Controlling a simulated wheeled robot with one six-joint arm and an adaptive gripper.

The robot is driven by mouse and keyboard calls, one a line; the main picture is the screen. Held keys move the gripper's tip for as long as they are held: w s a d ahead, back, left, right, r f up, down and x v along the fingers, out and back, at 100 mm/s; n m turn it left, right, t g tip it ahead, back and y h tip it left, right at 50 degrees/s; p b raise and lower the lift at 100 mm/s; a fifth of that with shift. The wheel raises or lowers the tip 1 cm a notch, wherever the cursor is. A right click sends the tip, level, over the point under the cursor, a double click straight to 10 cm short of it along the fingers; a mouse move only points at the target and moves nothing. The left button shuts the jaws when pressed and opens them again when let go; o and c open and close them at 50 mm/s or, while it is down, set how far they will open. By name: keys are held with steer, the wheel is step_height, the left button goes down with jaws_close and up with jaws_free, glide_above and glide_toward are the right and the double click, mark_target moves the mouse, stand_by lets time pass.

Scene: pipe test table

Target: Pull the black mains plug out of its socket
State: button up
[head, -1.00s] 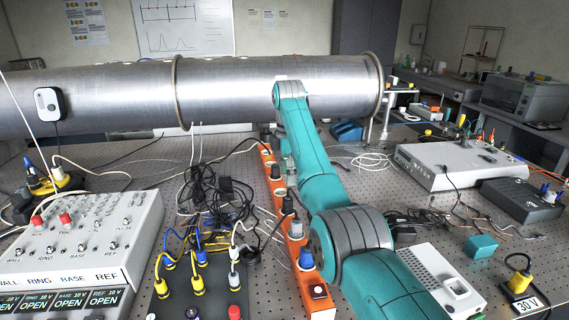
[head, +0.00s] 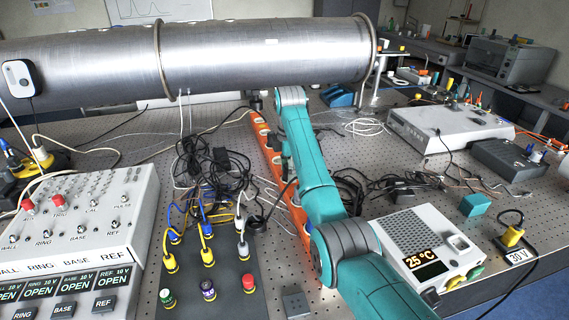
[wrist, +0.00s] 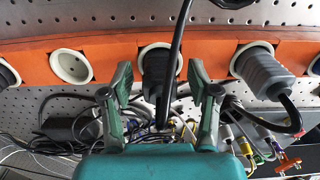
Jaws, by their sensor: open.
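The black mains plug (wrist: 156,68) sits in a socket of the orange power strip (wrist: 110,48), in the middle of the wrist view. My gripper (wrist: 159,82) is open, with one finger on each side of the plug; I cannot tell whether either finger touches it. A black cable runs across the plug's socket. In the head view the orange strip (head: 262,142) runs beside my arm. My arm hides much of the strip, and I cannot make out the black plug or my fingertips there.
A grey plug (wrist: 262,72) fills the socket to the right. The socket to the left (wrist: 72,66) is empty. Tangled black cables (head: 212,168) lie left of the strip. The large metal pipe (head: 250,55) spans the space above the table's far part.

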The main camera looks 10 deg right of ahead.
jaws_close()
stand_by(0.5)
jaws_free()
